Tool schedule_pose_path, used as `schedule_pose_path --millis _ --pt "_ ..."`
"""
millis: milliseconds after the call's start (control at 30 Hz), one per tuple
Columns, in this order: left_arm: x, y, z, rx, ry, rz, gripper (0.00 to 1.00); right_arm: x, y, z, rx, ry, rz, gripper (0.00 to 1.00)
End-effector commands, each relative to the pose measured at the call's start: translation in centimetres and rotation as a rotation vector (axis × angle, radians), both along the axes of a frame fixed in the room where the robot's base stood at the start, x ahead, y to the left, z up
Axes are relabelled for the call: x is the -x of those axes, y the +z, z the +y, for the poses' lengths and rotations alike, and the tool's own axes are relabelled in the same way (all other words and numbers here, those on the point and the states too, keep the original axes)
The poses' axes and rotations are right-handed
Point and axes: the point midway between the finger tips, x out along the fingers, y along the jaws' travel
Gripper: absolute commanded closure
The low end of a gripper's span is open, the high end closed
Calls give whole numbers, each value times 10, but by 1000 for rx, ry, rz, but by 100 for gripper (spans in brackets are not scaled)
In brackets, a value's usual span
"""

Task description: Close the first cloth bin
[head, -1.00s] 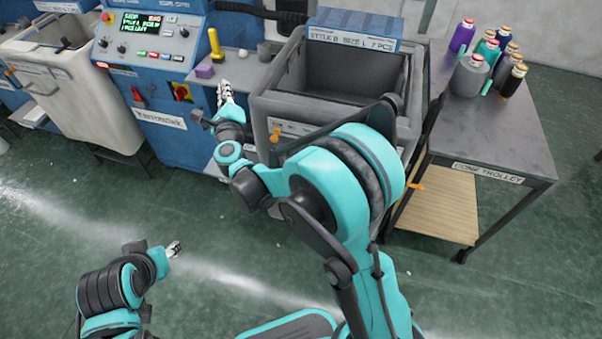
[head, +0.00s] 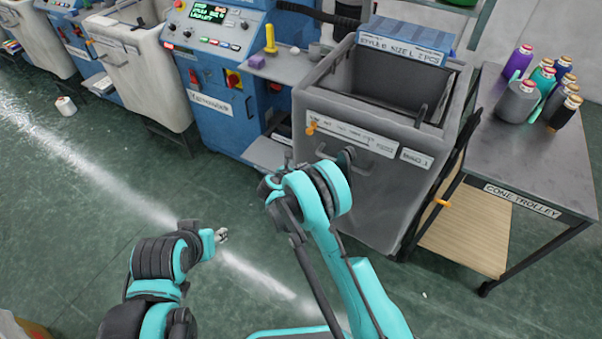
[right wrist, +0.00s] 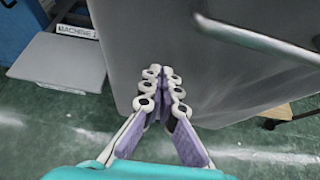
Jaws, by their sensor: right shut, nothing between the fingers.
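A grey cloth bin (head: 400,190) stands right of the blue machine with its top open and its dark inside showing. Its front has a label strip, a small tag and a bar handle (head: 345,146). In the right wrist view the bin's front (right wrist: 150,30) fills the middle, with the handle (right wrist: 255,38) at upper right. My right gripper (right wrist: 162,75) is shut and empty, pointing at the lower front of the bin, left of and below the handle; contact cannot be told. In the head view my arm mostly hides it. My left gripper (head: 222,236) hangs over the floor, away from the bin; its jaws are too small to judge.
A cone trolley (head: 530,150) with several yarn cones stands close on the bin's right. A blue machine (head: 225,110) with a small shelf stands left. A second pale bin (head: 140,75) is farther left. The green floor in front is clear.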

Motion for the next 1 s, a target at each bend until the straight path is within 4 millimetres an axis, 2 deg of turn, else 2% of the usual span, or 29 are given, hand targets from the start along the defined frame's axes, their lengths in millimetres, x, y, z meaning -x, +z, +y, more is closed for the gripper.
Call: schedule_pose_path --millis 33,167,400,867,1000 --pt "0 -8 0 0 0 0 60 -8 -10 -7 1 -3 0 100" --pt "0 -16 0 0 0 0 60 -27 -22 -19 0 -2 0 100" --pt "0 -27 0 0 0 0 60 -52 -18 -36 2 0 0 100" --pt "0 -28 0 0 0 0 60 -58 -16 -39 2 2 0 100" --pt "0 -28 0 0 0 0 60 -73 -17 -50 2 0 0 100"
